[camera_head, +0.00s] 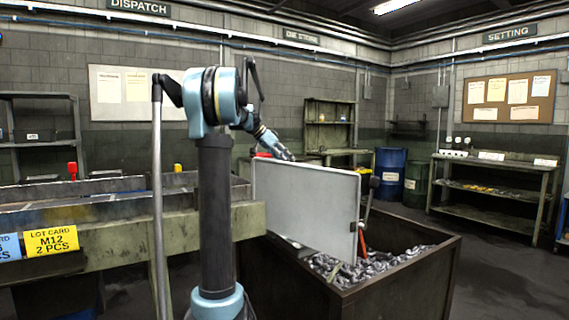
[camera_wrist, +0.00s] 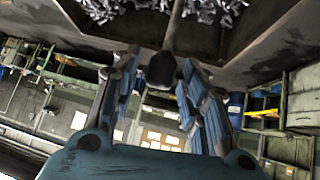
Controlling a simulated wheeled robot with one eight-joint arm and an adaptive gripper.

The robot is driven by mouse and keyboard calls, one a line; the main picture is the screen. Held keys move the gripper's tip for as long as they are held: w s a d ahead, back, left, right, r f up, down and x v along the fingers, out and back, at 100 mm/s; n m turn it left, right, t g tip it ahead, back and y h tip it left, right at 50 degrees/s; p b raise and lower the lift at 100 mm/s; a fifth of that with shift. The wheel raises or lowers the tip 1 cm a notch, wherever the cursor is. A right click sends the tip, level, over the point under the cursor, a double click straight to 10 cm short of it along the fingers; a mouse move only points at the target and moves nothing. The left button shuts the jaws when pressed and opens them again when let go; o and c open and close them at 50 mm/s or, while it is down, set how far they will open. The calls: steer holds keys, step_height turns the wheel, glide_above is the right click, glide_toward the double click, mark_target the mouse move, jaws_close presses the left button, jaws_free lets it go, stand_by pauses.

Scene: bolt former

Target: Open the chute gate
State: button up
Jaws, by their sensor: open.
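A large pale grey panel (camera_head: 305,208) stands upright at the near end of the scrap bin in the head view; I cannot tell if it is the chute gate. A thin lever (camera_head: 367,205) with a dark knob rises just right of it. My arm reaches behind the panel, which hides my fingers in the head view. In the wrist view my gripper (camera_wrist: 160,60) is open, with a finger on each side of a dark round knob (camera_wrist: 161,72) on a rod (camera_wrist: 174,35). I cannot tell whether the fingers touch the knob.
The dark bin (camera_head: 400,288) holds metal scrap (camera_head: 345,270). A green bench edge (camera_head: 120,256) with a yellow lot card (camera_head: 51,241) is at left. Blue drum (camera_head: 389,178) and a shelf bench (camera_head: 495,187) stand behind. The floor at right is clear.

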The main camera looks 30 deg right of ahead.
steer(key=shift+d+f, duration=0.3)
jaws_close()
steer(key=shift+a, duration=0.1)
